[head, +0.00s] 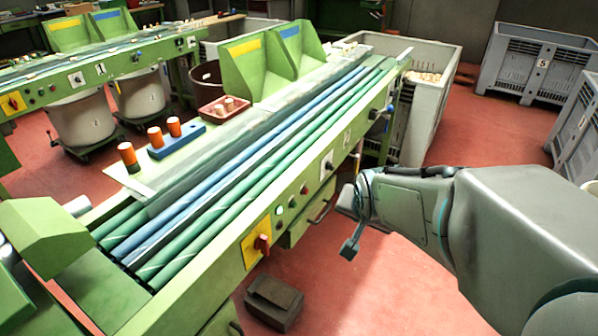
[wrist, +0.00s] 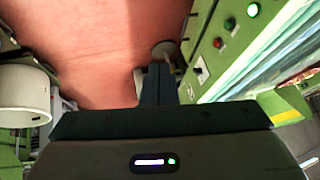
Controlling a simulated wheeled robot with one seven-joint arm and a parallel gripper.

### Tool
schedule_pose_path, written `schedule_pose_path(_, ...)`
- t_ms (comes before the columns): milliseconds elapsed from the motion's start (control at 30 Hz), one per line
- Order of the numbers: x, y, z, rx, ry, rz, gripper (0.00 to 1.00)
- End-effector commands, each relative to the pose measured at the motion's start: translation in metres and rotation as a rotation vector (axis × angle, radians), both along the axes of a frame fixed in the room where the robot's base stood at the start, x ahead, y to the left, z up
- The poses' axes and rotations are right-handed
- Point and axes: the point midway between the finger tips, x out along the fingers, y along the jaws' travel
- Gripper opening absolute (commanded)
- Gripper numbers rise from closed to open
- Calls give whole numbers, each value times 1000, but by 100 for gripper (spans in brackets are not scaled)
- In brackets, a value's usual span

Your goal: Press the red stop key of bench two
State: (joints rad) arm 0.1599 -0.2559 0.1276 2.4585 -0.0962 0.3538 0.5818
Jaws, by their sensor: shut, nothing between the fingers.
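Bench two is the near green bench (head: 215,278), with a number plate (head: 347,139) that seems to read 2. On its front panel is a small round red key (head: 304,188), also in the wrist view (wrist: 218,42). Beside the key are a green button (head: 292,203) and a lit one (head: 279,211). My gripper (head: 349,249) is shut and empty, out over the floor to the right of the panel. In the wrist view its fingers (wrist: 158,84) point toward the floor beside the panel, apart from the key.
A yellow plate with a red rotary switch (head: 262,244) sits left of the buttons; a black switch (head: 327,164) sits right. A drawer handle (head: 319,212) juts out below. A dark box (head: 273,303) stands on the floor. A grey crate (head: 535,62) stands far right.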

Motion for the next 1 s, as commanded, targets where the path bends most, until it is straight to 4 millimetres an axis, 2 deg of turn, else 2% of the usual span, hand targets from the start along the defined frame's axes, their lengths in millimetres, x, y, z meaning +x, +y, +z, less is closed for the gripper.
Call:
schedule_pose_path(33, 21, -4, -32, 48, -54, -69, 0)
schedule_pose_path(167, 72, -7, -70, 226, -229, -235, 0)
schedule_pose_path(300, 120, -8, -109, 488, -398, -382, 0)
schedule_pose_path(500, 170, -9, -156, 971, -580, -551, 0)
schedule_pose_path(633, 187, -13, -174, 1292, -648, -621, 0)
schedule_pose_path(800, 196, -19, -183, 1601, -684, -661, 0)
schedule_pose_path(1000, 198, -22, -181, 1734, -692, -669, 0)
